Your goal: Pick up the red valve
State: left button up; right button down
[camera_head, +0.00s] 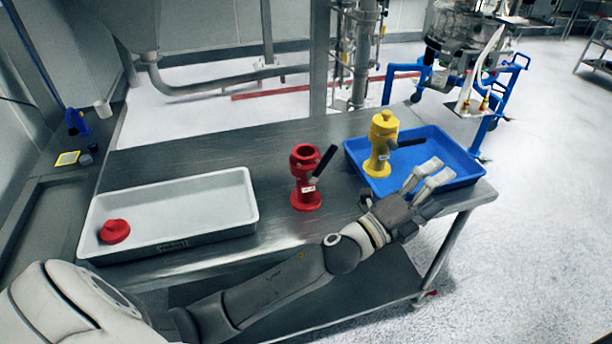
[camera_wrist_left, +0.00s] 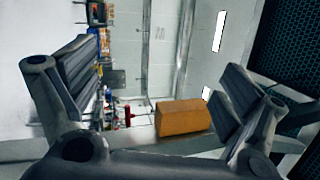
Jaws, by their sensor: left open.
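The red valve (camera_head: 306,178) stands upright on the steel table, with a black handle tilted up to the right. A round red part (camera_head: 114,231) lies in the left end of the white tray (camera_head: 205,239). My left gripper (camera_head: 438,171) reaches across from the left, past the front of the red valve, to the blue tray. Its two fingers are apart and nothing shows between them. The left wrist view also shows the open fingers (camera_wrist_left: 160,80). The red valve is outside its grasp. My right gripper is not in view.
A yellow valve (camera_head: 381,145) with a black handle stands in the blue tray (camera_head: 455,149), close to my left gripper. Table is bare behind the red valve. The left wrist view shows an orange box (camera_wrist_left: 183,117) and a small, unclear red object (camera_wrist_left: 127,115).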

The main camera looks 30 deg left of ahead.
pick_arm(q)
jog(key=s+d+r+m+g+h, duration=0.2)
jog(key=d+r+m+g+h, duration=0.4)
jog(key=m, duration=0.6)
jog(key=m+g+y, duration=1.1)
jog(key=m+y, duration=0.9)
jog(key=m, duration=0.1)
send_near(306, 151)
jog(key=x, duration=0.5)
jog(key=shift+s+d, duration=0.1)
jog(key=shift+f+p, duration=0.4)
jog(key=shift+p+x, duration=0.9)
jog(key=shift+x, duration=1.5)
jog(key=shift+r, duration=0.15)
jog(key=c, duration=2.1)
grip_shut()
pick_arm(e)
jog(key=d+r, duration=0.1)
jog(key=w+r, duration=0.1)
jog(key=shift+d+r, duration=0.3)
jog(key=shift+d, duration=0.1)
